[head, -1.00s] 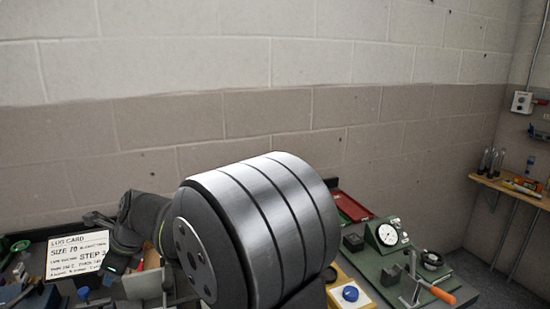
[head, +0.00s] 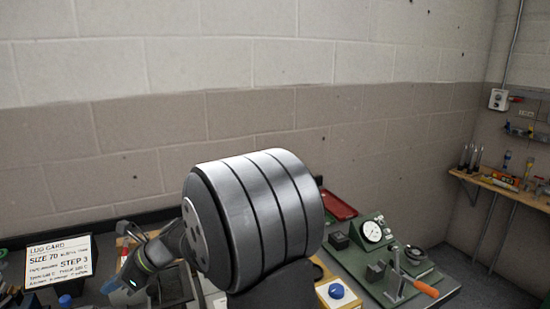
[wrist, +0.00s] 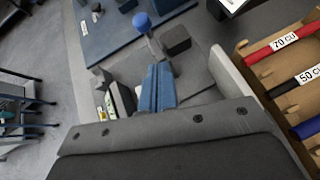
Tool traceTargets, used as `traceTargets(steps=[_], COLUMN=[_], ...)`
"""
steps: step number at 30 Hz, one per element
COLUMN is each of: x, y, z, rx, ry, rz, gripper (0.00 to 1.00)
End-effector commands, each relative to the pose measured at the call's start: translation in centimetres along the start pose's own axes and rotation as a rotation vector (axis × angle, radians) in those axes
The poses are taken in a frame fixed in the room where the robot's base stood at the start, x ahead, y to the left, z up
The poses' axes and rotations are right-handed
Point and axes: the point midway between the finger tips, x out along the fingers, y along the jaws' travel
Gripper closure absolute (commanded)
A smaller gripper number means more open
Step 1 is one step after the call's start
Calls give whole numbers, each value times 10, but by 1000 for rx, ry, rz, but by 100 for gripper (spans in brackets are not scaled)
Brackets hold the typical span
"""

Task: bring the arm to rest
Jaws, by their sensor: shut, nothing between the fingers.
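My gripper (wrist: 158,86) shows in the wrist view as two blue fingers side by side, closed together with nothing between them. It points over the bench, with a blue-knobbed lever (wrist: 142,21) just beyond the fingertips in the picture. I cannot tell its height above the bench. In the head view my dark wrist with a green ring is at the lower left, and my large grey arm joint fills the middle.
A lug card (head: 60,263) reads size 70, step 3. A green gauge fixture (head: 377,232) with an orange-handled lever (head: 425,288) and a yellow box with a blue button (head: 336,291) stand right of my arm. A rack (wrist: 262,62) holds labelled red, black and blue pieces.

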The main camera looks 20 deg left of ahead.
Motion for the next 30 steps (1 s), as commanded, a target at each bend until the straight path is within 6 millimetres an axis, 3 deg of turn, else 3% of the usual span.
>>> traceTargets(steps=[17, 27, 30], x=[-5, -4, -1], y=[-1, -1, 8], z=[-9, -9, -6], rx=[10, 8, -26], ry=[-48, -47, -30], rz=[11, 12, 31], gripper=[98, 31, 12])
